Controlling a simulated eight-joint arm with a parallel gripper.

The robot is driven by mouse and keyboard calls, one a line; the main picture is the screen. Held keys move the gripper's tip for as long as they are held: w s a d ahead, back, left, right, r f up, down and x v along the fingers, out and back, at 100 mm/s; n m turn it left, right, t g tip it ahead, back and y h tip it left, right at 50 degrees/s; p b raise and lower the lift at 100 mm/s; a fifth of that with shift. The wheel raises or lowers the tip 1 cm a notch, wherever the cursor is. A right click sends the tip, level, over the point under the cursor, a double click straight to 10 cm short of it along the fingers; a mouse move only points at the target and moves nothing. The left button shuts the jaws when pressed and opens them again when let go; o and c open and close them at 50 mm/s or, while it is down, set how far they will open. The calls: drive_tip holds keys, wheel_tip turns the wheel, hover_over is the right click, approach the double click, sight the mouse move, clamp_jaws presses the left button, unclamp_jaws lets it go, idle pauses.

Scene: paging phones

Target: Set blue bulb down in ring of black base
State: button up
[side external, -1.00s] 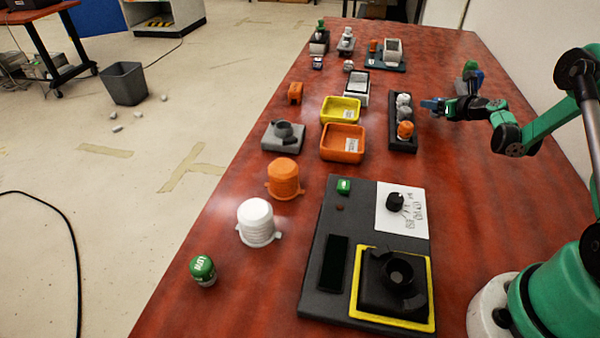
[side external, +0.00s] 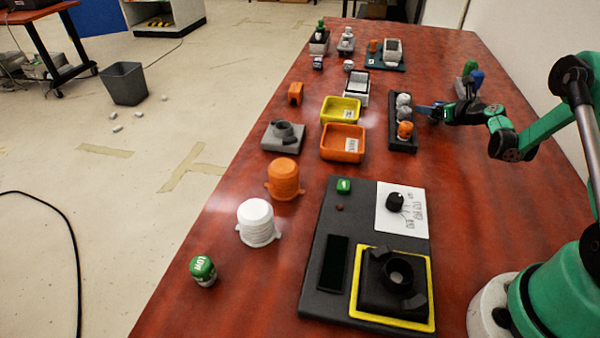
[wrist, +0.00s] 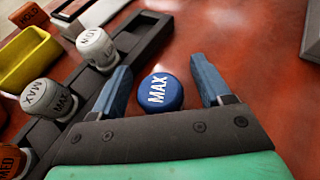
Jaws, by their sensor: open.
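The blue bulb (wrist: 160,92), with MAX in white on its cap, stands between the two fingers of my gripper (wrist: 161,70) in the wrist view. The fingers are open, with a visible gap on each side of the bulb. In the side view my gripper (side external: 427,110) is low over the table, just right of the black bulb rack; I cannot clearly tell the bulb from the blue fingers there. The black base (side external: 372,292) sits inside a yellow frame on the dark console at the front. Its round ring (side external: 398,271) faces up and looks empty.
The black rack (side external: 403,148) holds white and orange bulbs close to the gripper. Orange (side external: 342,143) and yellow (side external: 340,110) bins stand left of it. The console (side external: 330,220) has a black knob (side external: 395,202).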

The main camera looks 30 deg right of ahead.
drive_tip(key=v, duration=1.1)
drive_tip(key=shift+s+a+r, duration=0.1)
drive_tip(key=shift+s+r, duration=0.05)
drive_tip(key=shift+s, duration=0.15)
drive_tip(key=a+r+n+g+y, duration=0.1)
drive_tip(key=a+r+n, duration=0.3)
drive_tip(key=a+n, duration=0.8)
drive_tip(key=a+r+n+g+y, duration=0.1)
drive_tip(key=a+r+n+g, duration=0.3)
drive_tip(key=a+n, duration=0.8)
drive_tip(key=shift+w+n+g+y, duration=0.2)
drive_tip(key=shift+n+g+y, duration=0.1)
drive_tip(key=shift+n, duration=0.7)
drive_tip(key=s+a+n, duration=0.1)
drive_tip(key=n, duration=0.2)
drive_tip(key=s+a+n, duration=0.2)
drive_tip(key=n, duration=0.2)
drive_tip(key=s+a+n, duration=0.2)
drive_tip(key=n, duration=0.1)
drive_tip(key=shift+r+g+h, duration=0.2)
drive_tip(key=shift+g+h, duration=0.1)
drive_tip(key=shift+h, duration=0.1)
drive_tip(key=shift+c, duration=0.2)
drive_tip(key=shift+s+a+n, duration=0.15)
drive_tip(key=shift+s+n, duration=0.1)
drive_tip(key=shift+n, duration=0.45)
drive_tip(key=shift+c, duration=0.9)
drive_tip(key=shift+r, duration=0.15)
